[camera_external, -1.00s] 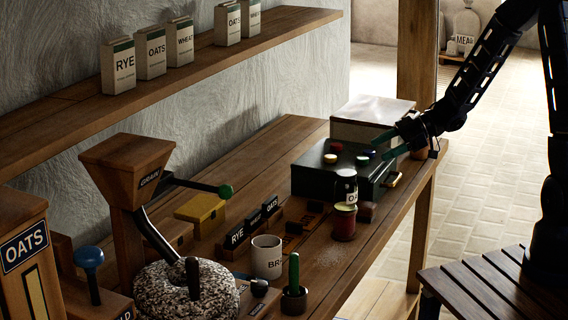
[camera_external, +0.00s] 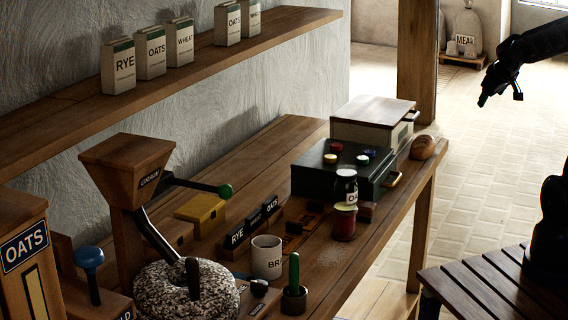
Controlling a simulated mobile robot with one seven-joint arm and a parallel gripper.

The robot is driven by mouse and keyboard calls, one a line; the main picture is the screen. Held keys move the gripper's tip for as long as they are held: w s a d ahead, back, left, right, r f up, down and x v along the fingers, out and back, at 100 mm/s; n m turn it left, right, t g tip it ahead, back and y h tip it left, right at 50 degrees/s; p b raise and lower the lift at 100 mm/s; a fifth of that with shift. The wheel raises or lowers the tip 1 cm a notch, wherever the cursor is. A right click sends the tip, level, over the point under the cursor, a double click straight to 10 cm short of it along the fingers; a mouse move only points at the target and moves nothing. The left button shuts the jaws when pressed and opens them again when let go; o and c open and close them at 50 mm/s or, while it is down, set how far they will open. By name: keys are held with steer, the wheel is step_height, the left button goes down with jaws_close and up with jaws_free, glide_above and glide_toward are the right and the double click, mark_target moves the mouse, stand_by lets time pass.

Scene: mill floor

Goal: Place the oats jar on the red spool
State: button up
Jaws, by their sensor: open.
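The oats jar (camera_external: 346,187), dark with a black lid and a white label partly showing an "O", stands upright on top of the red spool (camera_external: 344,224). The spool stands on the wooden bench near its front edge, with a pale top rim. My gripper (camera_external: 484,101) is at the upper right, over the floor beyond the bench's end. It is open, empty and well apart from the jar and spool.
A dark green box with coloured knobs (camera_external: 345,169) stands just behind the jar. A mug (camera_external: 266,257) and grain mill (camera_external: 127,170) stand to the left.

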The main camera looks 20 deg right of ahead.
steer(key=s+m+g+y, duration=0.2)
steer(key=s+m+g, duration=0.1)
steer(key=s, duration=1.1)
steer(key=shift+d+r, duration=0.4)
steer(key=shift+r, duration=0.05)
